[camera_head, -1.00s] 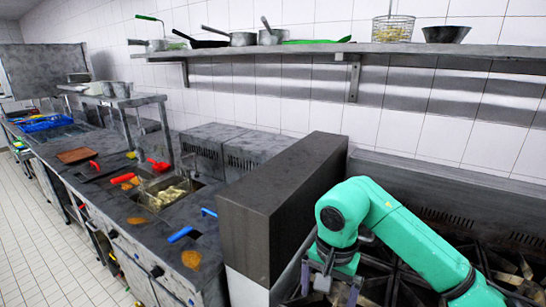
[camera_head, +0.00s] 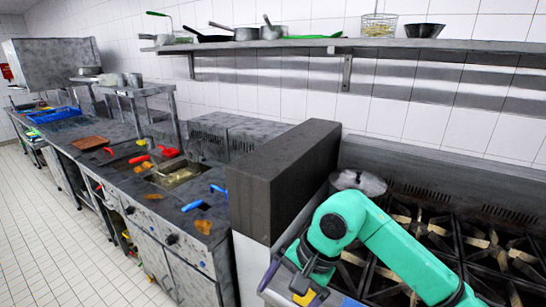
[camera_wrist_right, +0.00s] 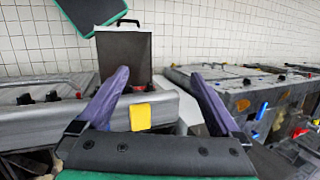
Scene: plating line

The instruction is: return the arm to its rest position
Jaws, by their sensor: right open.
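My right arm, in green, comes in from the right in the head view over the stove. My right gripper (camera_head: 292,278) hangs at the front edge of the stove, beside the dark block, partly hidden by its own wrist. In the right wrist view my right gripper (camera_wrist_right: 160,78) shows two purple fingers spread well apart, with nothing held between them. My left gripper is not in view.
A stove (camera_head: 490,245) with black grates lies under my right arm. A round pot (camera_head: 358,182) stands at its back left. A tall dark block (camera_head: 270,180) separates it from the fryer counter (camera_head: 160,208). A shelf (camera_head: 400,43) holds pans above. The floor (camera_head: 70,250) at left is clear.

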